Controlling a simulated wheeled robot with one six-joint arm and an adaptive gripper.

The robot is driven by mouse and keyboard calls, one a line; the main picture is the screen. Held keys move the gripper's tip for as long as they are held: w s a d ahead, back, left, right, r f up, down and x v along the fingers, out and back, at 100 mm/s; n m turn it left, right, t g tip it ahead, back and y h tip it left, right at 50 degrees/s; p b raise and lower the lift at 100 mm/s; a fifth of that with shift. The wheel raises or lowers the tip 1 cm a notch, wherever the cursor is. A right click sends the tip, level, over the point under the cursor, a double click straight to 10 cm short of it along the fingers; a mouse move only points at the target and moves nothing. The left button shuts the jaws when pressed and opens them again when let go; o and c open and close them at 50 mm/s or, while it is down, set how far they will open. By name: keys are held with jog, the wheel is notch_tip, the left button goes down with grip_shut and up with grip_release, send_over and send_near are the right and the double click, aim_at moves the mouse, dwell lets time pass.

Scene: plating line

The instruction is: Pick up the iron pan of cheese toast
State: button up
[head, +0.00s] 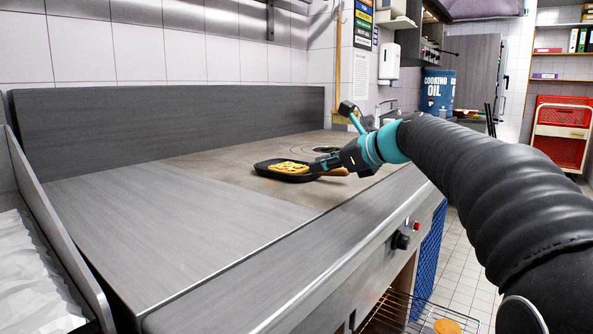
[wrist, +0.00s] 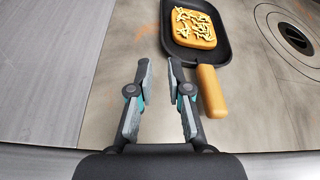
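The iron pan (head: 262,168) is dark and shallow and sits flat on the cooking surface. The cheese toast (head: 289,168) lies in it, a golden slice with pale cheese shreds on top. In the wrist view the pan (wrist: 222,50) and the toast (wrist: 195,27) are at the top, right of centre. The pan's orange-brown handle (wrist: 212,91) points down toward my side. My gripper (wrist: 158,62) is open and empty, with its fingers to the left of the handle and apart from it. In the head view my gripper covers part of the handle (head: 337,172).
A round burner plate (wrist: 294,39) lies right of the pan. The steel counter (head: 170,220) to the left is bare. A tall back panel (head: 170,125) runs behind it. A blue cooking oil drum (head: 438,92) stands farther back on the right.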

aim_at(285, 173)
jog(key=x, duration=1.1)
jog(key=shift+w+a+f, duration=0.1)
jog(key=shift+w+f, duration=0.05)
jog(key=shift+w, duration=0.15)
grip_shut()
